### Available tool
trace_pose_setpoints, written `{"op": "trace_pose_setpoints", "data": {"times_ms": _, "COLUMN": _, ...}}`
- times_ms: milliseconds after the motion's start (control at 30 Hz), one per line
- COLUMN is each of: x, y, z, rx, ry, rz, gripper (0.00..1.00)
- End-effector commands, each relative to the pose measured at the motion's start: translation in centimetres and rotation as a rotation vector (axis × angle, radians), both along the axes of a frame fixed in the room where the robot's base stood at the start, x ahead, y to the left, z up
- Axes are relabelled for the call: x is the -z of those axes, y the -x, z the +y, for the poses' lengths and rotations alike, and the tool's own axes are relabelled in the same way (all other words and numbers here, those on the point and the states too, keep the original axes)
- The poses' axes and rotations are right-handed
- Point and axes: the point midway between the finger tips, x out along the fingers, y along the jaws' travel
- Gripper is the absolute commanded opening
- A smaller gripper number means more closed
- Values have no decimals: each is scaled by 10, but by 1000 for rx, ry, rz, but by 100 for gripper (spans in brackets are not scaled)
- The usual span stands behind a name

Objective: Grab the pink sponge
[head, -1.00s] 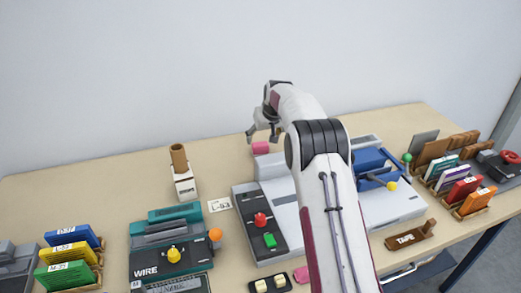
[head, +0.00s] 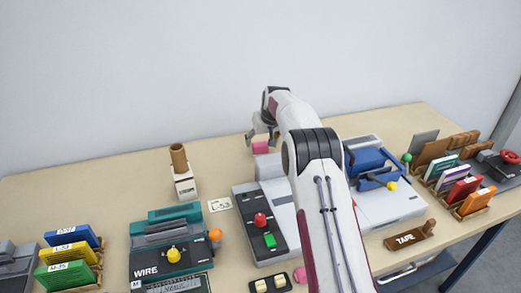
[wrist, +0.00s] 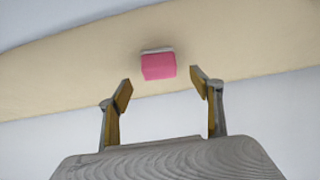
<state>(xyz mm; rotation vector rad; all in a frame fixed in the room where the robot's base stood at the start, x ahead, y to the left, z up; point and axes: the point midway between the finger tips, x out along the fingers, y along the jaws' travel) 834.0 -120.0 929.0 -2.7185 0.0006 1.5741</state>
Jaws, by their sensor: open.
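The pink sponge (head: 260,147) lies on the table behind the grey machine in the head view. In the wrist view the pink sponge (wrist: 158,66) is a small block with a pale layer along one long edge, resting on the tan surface. My gripper (head: 262,136) is above and close to it in the head view. In the wrist view my gripper (wrist: 158,88) is open and empty, its two fingers spread wider than the sponge. The sponge shows beyond the fingertips, centred between them, and is not touched.
A grey machine (head: 276,192) with red and green buttons stands in front of the sponge. A blue device (head: 372,165) is to its right, a brown cylinder on a white stand (head: 183,175) to its left. The table (head: 120,170) is bare at the back left.

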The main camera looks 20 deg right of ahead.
Motion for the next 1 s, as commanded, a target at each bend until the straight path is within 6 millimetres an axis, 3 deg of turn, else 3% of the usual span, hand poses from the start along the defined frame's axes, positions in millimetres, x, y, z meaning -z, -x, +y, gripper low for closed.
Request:
{"op": "trace_pose_setpoints", "data": {"times_ms": 700, "x": 39, "y": -24, "z": -1, "rx": 1, "ry": 0, "rz": 0, "gripper": 65}}
{"op": "trace_pose_setpoints", "data": {"times_ms": 1000, "x": 41, "y": -25, "z": -1, "rx": 1, "ry": 0, "rz": 0, "gripper": 65}}
